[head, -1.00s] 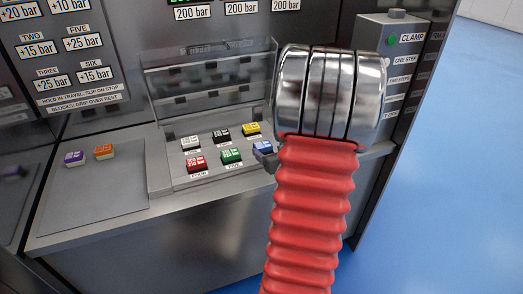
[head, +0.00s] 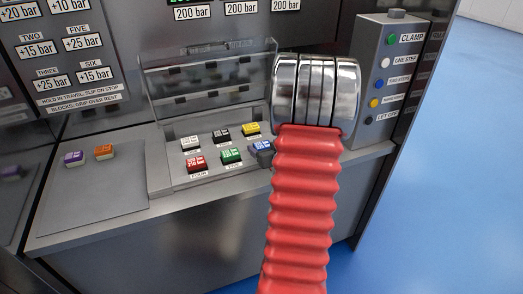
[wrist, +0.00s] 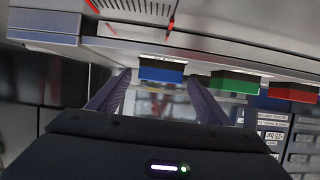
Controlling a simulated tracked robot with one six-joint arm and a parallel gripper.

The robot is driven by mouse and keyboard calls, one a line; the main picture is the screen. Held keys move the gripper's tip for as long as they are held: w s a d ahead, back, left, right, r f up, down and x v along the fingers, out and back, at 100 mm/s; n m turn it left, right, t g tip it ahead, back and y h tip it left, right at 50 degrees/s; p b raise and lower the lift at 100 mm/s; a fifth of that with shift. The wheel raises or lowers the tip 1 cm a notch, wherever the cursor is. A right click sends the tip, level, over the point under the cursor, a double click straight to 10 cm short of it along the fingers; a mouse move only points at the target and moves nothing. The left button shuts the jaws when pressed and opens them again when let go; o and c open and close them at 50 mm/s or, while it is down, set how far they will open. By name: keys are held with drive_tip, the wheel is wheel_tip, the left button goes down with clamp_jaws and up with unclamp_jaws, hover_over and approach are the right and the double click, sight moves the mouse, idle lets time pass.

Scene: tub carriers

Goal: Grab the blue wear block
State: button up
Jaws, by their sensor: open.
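The blue wear block (head: 261,148) sits at the right end of the front row on the sloped block rest, partly beside my red-sleeved arm. In the wrist view the blue block (wrist: 162,72) shows between the tips of my gripper (wrist: 157,88). The two purple-grey fingers stand apart, one on each side of it, with a gap to the block visible. My gripper is open and holds nothing. In the head view my arm hides most of my gripper.
Green (head: 231,155) and red (head: 195,163) blocks share the front row; white, black and yellow (head: 251,129) ones sit behind. Purple (head: 74,158) and orange blocks lie on the left plate. A clear guard (head: 210,75) stands behind the rest. A button box (head: 392,75) is at right.

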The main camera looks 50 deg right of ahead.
sight(262, 144)
drive_tip(key=shift+x, duration=1.4)
drive_tip(key=c, duration=1.2)
drive_tip(key=shift+r, duration=0.1)
drive_tip(key=shift+r, duration=4.95)
